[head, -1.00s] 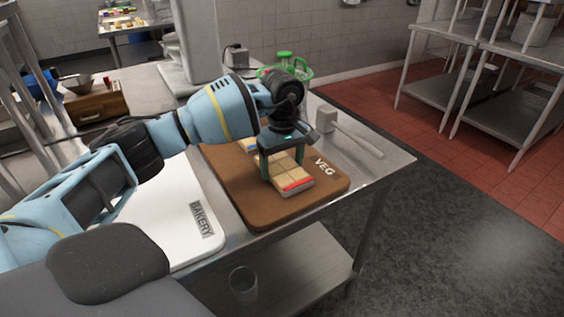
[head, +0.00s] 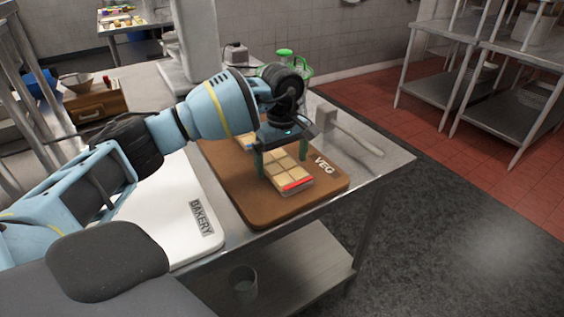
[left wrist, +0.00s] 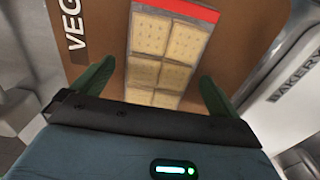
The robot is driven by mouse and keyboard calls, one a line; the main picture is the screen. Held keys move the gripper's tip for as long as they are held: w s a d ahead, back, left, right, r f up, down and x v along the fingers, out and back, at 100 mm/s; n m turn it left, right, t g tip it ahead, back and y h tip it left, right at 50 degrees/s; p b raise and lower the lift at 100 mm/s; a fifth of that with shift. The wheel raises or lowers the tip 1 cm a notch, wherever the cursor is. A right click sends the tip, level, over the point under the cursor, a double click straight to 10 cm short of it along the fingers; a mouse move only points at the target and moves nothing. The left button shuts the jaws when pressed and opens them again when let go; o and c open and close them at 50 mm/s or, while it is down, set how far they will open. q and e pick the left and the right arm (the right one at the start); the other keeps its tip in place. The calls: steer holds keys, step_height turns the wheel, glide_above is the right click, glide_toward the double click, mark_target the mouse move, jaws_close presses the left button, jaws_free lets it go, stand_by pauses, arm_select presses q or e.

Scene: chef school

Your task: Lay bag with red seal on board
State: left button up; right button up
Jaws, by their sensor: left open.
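The bag with the red seal (head: 291,176) lies flat on the brown VEG board (head: 245,197), its red end toward the front edge. It holds several pale square crackers and also shows in the left wrist view (left wrist: 166,50). My left gripper (head: 282,165) is open above the bag, with its green fingers on either side. In the left wrist view the fingers of my left gripper (left wrist: 155,85) stand apart, and the bag lies between and beyond them, not gripped. The far end of the bag is hidden by the gripper. My right gripper is not in view.
A white BAKERY board (head: 165,215) lies left of the brown board. A wooden box (head: 95,103) stands at the back left. The table's right front corner is clear.

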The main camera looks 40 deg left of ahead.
mark_target(283, 166)
arm_select(q)
step_height(283, 166, up, 11)
stand_by(0.4)
steer(key=shift+d, duration=0.1)
stand_by(1.3)
